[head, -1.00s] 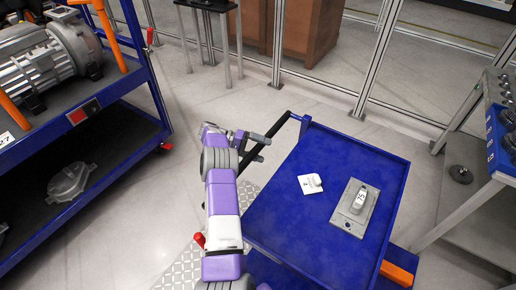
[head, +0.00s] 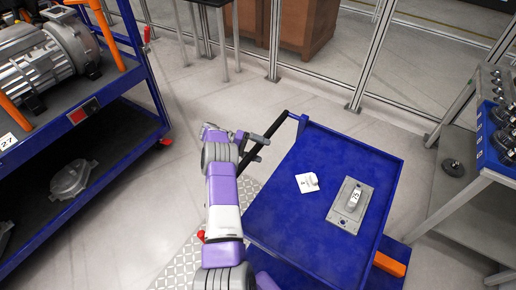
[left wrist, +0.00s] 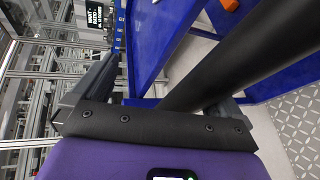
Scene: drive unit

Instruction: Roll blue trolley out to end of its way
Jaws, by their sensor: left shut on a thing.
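The blue trolley (head: 300,235) stands at the right of centre in the head view, its flat blue top tilted in the picture. Its black handle bar (head: 275,126) runs along the left end. My left gripper (head: 257,141) is at this bar and shut on it. In the left wrist view the dark bar (left wrist: 225,65) crosses close in front of the fingers, with the trolley's blue frame (left wrist: 152,35) behind. The exact grip contact is partly hidden. My right gripper is not in view.
On the trolley top lie a white card (head: 307,182) and a grey plate with a handle (head: 350,205). A blue rack (head: 118,150) with a motor stands left. A grey bench (head: 465,185) stands close at right. A fence (head: 352,85) runs behind. Floor between rack and trolley is clear.

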